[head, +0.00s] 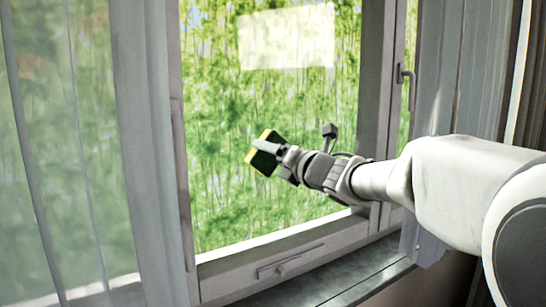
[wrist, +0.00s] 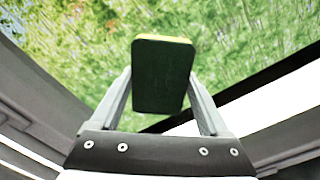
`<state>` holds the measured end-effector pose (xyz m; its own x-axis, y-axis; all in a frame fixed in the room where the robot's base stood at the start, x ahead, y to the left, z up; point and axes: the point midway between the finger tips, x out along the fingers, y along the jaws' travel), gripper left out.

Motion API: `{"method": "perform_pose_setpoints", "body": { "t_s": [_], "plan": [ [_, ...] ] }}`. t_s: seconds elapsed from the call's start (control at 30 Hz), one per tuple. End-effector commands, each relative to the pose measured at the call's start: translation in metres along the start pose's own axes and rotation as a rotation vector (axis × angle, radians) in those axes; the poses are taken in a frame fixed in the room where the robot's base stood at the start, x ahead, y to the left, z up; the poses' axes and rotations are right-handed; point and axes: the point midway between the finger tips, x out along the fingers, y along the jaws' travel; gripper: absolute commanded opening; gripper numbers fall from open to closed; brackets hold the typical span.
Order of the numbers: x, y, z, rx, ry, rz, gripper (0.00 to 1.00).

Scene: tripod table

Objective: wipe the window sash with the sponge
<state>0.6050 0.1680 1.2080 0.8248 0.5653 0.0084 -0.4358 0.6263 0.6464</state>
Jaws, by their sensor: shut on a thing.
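The sponge (head: 262,154) is yellow with a dark green face. It also shows in the wrist view (wrist: 162,78), its dark side toward the camera. My gripper (head: 276,151) is shut on the sponge, with one finger on each side of it in the wrist view (wrist: 160,92). The window sash (head: 237,278) is a grey frame around a large pane with green foliage behind it. The sponge is in front of the middle of the pane in the head view. I cannot tell whether it touches the glass.
Sheer grey curtains hang at the left (head: 143,130) and the right (head: 447,80). A window handle (head: 408,78) is on the right frame. A grey sill (head: 345,275) runs below the sash. A pale, bright rectangle (head: 287,38) shows on the upper pane.

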Motion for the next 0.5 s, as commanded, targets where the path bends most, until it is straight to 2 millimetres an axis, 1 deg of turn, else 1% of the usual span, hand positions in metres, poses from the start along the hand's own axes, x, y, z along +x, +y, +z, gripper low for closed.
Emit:
{"method": "perform_pose_setpoints", "body": {
  "t_s": [0.03,0.1,0.33,0.5],
  "plan": [
    [-0.001,-0.006,0.008,-0.002,-0.007,-0.007,0.27],
    [-0.001,-0.012,0.012,-0.002,-0.007,-0.009,0.27],
    [-0.002,-0.020,0.014,-0.001,-0.003,-0.012,0.27],
    [-0.002,-0.028,0.022,-0.001,-0.003,-0.012,0.27]
  ]
}}
